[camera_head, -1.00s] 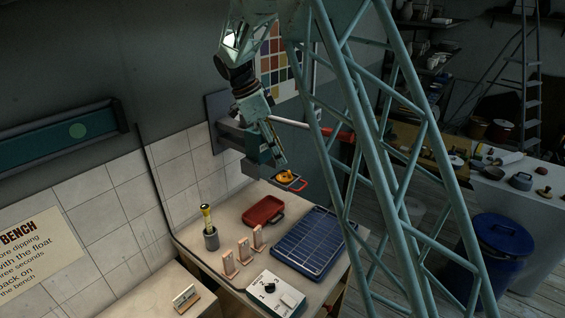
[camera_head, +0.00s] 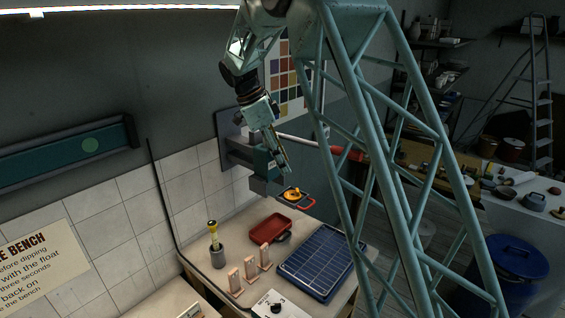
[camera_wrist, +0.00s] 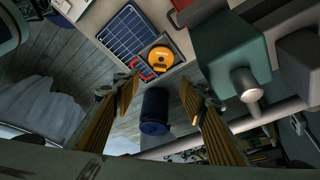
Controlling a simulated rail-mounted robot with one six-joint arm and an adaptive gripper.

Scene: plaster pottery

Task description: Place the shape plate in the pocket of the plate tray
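A round orange plate (camera_head: 293,194) with a hole and a raised dark middle lies on a small dark square holder with a red handle (camera_head: 306,205), by the wall-mounted unit. The plate also shows in the wrist view (camera_wrist: 160,61). I cannot tell whether it is the shape plate. My gripper (camera_head: 286,169) is above the orange plate, apart from it. In the wrist view its two fingers (camera_wrist: 159,88) stand wide apart with nothing between them. A blue gridded tray (camera_head: 319,262) and a red tray (camera_head: 270,228) lie on the bench; which is the plate tray is unclear.
A grey cup (camera_head: 217,257) with a yellow-topped tool, several small upright pinkish blocks (camera_head: 249,267) and a white box with a dial (camera_head: 275,306) stand on the bench. The teal wall unit (camera_head: 262,163) is close beside my gripper. A blue bin (camera_head: 516,265) stands on the right.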

